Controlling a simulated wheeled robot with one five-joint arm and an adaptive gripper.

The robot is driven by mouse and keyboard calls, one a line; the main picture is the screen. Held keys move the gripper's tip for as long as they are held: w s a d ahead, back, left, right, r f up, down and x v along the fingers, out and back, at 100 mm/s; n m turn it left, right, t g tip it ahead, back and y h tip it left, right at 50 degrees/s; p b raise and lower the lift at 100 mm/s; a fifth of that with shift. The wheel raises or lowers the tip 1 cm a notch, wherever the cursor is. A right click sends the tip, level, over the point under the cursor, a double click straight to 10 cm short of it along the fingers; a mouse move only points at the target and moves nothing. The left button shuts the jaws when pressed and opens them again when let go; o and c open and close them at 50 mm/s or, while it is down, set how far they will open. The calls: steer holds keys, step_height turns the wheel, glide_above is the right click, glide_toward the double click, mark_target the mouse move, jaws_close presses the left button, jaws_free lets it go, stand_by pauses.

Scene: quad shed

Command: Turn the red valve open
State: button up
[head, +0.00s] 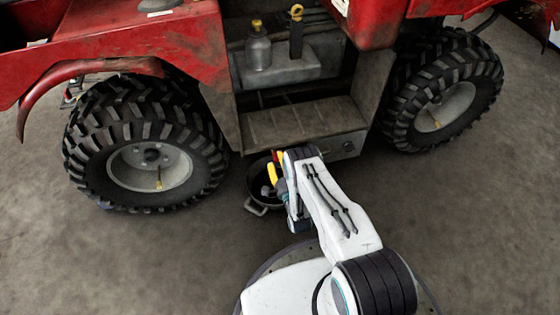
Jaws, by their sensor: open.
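A small red part (279,156) shows low under the front edge of the vehicle's footwell, right beside my gripper. It may be the red valve, but it is too small and too covered by my arm to make out its handle or its setting. My gripper (275,177), with yellow on its fingers, is open just in front of the footwell's lower edge. I cannot tell whether it touches the red part. My arm hides much of this area.
A dark round pan (256,205) with a handle lies on the floor below my gripper. The red quad has big tyres at left (150,145) and right (445,90). A bottle (258,50) and a black tool with a yellow ring (296,33) stand in the footwell. Floor at left is clear.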

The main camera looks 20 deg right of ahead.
jaws_close()
stand_by(0.3)
stand_by(0.3)
steer(key=n+p, duration=0.2)
steer(key=n, duration=0.4)
steer(key=n+p, duration=0.2)
steer(key=n, duration=0.3)
steer(key=n+p, duration=0.2)
steer(key=n, duration=0.4)
steer(key=shift+r+n, duration=0.3)
steer(key=shift+w+n, duration=0.1)
steer(key=shift+n, duration=0.2)
